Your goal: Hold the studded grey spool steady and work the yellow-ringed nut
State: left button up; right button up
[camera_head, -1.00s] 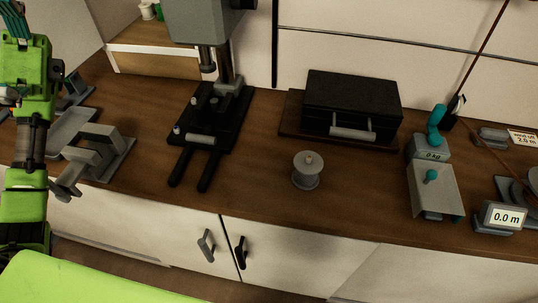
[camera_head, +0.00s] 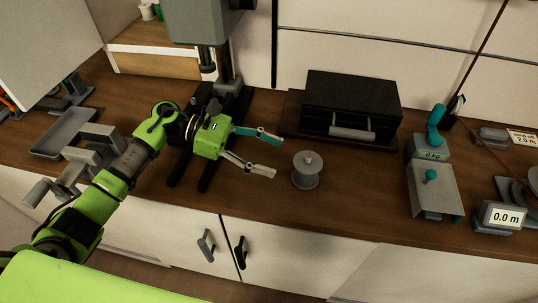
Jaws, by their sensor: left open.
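A grey spool (camera_head: 306,170) stands upright on the brown worktop, with a small pale knob on its top. I cannot make out studs or a yellow-ringed nut at this size. My left gripper (camera_head: 277,155) is open and empty, its two fingers pointing right toward the spool. The fingertips are a short way left of the spool and apart from it. My right gripper is not in view.
A black case (camera_head: 352,98) with a grey handle stands behind the spool. A black drill-press-like stand (camera_head: 229,104) is behind my left arm. A grey vise (camera_head: 92,150) is at left. A scale (camera_head: 432,185) stands at right.

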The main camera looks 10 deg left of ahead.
aim_at(299, 168)
pick_arm(q)
jog(key=shift+d+f, duration=0.4)
jog(key=shift+f, duration=0.25)
jog(key=x, duration=0.7)
jog(key=shift+d+f, duration=0.1)
jog(key=shift+d, duration=0.05)
jog(key=shift+w, duration=0.1)
jog(key=c, duration=1.3)
jog(key=shift+f, duration=0.1)
jog(key=shift+c, duration=0.2)
jog(key=o, duration=1.5)
jog(key=c, duration=1.5)
